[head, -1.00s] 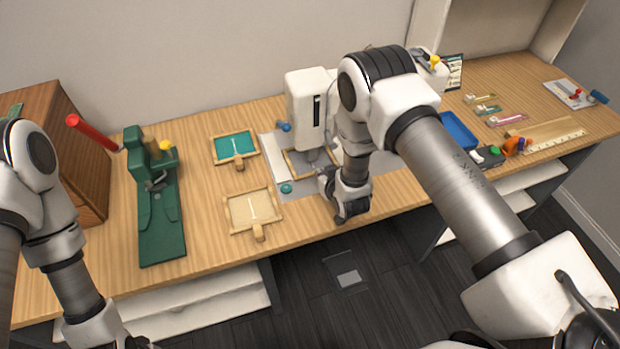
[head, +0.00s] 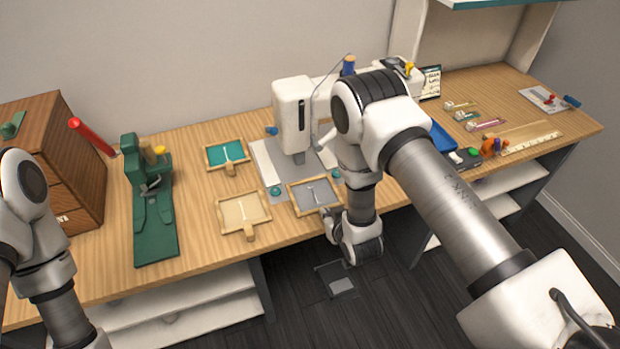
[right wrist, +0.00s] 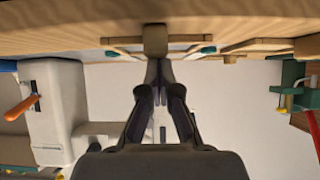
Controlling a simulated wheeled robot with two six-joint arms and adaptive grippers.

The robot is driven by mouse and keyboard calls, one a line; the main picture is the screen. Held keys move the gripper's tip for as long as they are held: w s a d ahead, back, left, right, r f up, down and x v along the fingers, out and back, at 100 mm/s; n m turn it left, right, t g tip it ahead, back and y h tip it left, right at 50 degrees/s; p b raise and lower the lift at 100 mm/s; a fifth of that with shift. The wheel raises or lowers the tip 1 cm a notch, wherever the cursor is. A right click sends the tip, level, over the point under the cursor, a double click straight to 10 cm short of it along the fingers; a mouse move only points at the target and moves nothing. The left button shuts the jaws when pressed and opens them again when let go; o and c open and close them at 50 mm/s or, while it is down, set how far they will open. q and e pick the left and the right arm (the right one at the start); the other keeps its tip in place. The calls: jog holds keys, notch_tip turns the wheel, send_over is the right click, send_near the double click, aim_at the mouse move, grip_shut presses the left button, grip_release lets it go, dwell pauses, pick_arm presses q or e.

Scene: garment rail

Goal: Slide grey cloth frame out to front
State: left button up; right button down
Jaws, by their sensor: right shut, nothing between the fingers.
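The grey cloth frame (head: 293,200), a wooden square with grey fabric and a pale stripe, lies on the table in front of the sewing machine (head: 292,100), close to the table's front edge. My right gripper (head: 329,219) is low at the frame's front side. In the right wrist view its fingers (right wrist: 158,72) are together and empty, with tips close to the wooden handle block (right wrist: 155,38); I cannot tell whether they touch it. My left arm shows at the left of the head view, but its gripper is out of the picture.
A beige cloth frame (head: 242,211) lies just left of the grey one, and a teal cloth frame (head: 227,154) lies behind it. A green tool stand (head: 153,220) is further left. A blue tray (head: 441,137) is right of my arm.

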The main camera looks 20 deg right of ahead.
jog(key=shift+r+p, duration=0.3)
jog(key=shift+r, duration=0.05)
jog(key=shift+w+d+f, duration=0.15)
jog(key=shift+w, duration=0.15)
pick_arm(q)
jog(key=f+b, duration=0.2)
jog(key=b, duration=0.1)
jog(key=shift+s+f, duration=0.15)
jog(key=shift+s, duration=0.15)
pick_arm(e)
jog(key=s, duration=1.2)
jog(key=shift+s+r, duration=0.3)
jog(key=shift+s, duration=0.05)
